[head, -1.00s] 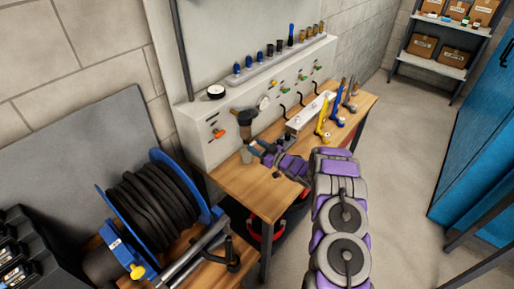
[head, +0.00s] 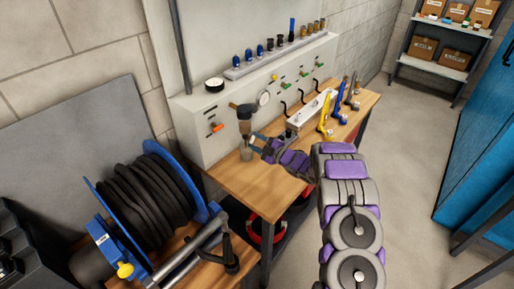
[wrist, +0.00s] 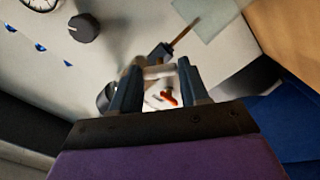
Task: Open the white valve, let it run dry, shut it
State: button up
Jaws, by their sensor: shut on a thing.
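My gripper (head: 257,141) is at the front of the grey panel, just right of a dark brown-topped vessel (head: 244,110). A small clear cup (head: 246,153) stands on the bench below that vessel. In the wrist view my two dark fingers (wrist: 158,78) are closed on a pale piece (wrist: 158,72), which looks like the white valve. Most of the valve is hidden by the fingers, and its handle angle cannot be made out. No liquid flow can be made out. An orange lever (wrist: 168,97) shows between the fingers, farther back.
The wooden bench (head: 235,185) carries a white block with black hooks (head: 310,112) and yellow and blue tools right of my gripper. A panel (head: 200,105) with an orange lever (head: 217,127) and green levers stands behind. A blue hose reel (head: 150,205) is front left.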

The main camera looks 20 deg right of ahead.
jog(key=shift+f+n+b, duration=0.15)
jog(key=shift+n+b, duration=1.5)
jog(key=shift+f+n+b, duration=0.15)
jog(key=shift+n+b, duration=1.45)
jog(key=shift+n, duration=0.05)
jog(key=shift+s, duration=0.1)
jog(key=o, duration=0.8)
jog(key=shift+c, duration=0.2)
jog(key=o, duration=0.3)
jog(key=shift+r, duration=0.15)
jog(key=p+v, duration=0.3)
jog(key=v, duration=1.4)
jog(key=shift+d, duration=0.15)
